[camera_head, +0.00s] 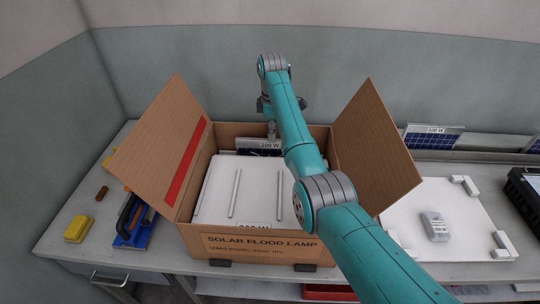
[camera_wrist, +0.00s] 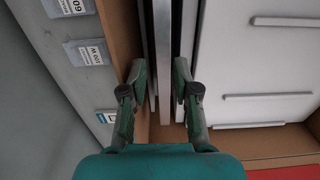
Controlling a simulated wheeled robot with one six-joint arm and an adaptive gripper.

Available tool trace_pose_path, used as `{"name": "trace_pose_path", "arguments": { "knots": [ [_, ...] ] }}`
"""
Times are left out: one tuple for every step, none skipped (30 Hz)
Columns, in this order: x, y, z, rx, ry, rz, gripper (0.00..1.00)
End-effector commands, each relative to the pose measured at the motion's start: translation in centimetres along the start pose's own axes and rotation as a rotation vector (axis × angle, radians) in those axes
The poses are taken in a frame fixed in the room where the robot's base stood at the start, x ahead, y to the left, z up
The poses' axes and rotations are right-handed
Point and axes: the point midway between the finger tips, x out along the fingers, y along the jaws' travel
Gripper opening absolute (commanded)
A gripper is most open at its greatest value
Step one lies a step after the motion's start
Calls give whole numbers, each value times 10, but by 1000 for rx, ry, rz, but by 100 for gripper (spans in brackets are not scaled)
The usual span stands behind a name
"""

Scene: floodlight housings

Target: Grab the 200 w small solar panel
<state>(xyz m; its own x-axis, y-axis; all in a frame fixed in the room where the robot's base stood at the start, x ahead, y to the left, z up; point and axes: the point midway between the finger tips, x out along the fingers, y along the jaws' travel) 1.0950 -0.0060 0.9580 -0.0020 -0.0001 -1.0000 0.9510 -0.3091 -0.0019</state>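A small solar panel (camera_head: 258,147) with dark blue cells stands upright at the back inside the cardboard box; its label seems to read 200 W, partly hidden by my gripper. My gripper (camera_head: 270,132) points down over it at the box's back wall. In the wrist view my gripper (camera_wrist: 160,70) has its fingers apart, one on each side of thin upright panel edges (camera_wrist: 164,60). A gap shows beside the edges, and a firm hold does not show. The cells are not visible in the wrist view.
The open cardboard box (camera_head: 255,247) also holds a white panel (camera_head: 256,190) with bars. Its raised flaps (camera_head: 160,140) flank my arm. On the right are a white board (camera_head: 465,225) and another panel labelled 100 W (camera_head: 433,140). A yellow block (camera_head: 77,228) lies left.

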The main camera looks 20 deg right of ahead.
Motion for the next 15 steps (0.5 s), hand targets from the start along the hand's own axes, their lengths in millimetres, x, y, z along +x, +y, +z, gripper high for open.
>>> {"name": "trace_pose_path", "arguments": {
  "knots": [
    [4, 0, 0, 0, 0, 0, 30],
    [5, 0, 0, 0, 0, 1, 30],
    [7, 0, -1, 0, 1, 2, 30],
    [8, 0, -1, 0, 1, 2, 30],
    [10, 0, -1, 0, 1, 2, 30],
    [14, -1, -2, 0, 0, 1, 30],
    [17, -1, -2, 0, 0, 0, 30],
    [20, -2, -3, 0, 0, -1, 30],
    [25, -3, -4, 0, 0, -1, 30],
    [30, -3, -5, 0, 0, -1, 30],
    [34, -3, -6, 0, 0, 0, 30],
    [40, -4, -7, 0, 0, -1, 30],
    [44, -4, -7, 0, 0, -1, 30],
    [48, -4, -7, 0, 0, -1, 30],
    [52, -3, -7, 0, 0, 0, 30]
  ]
}}
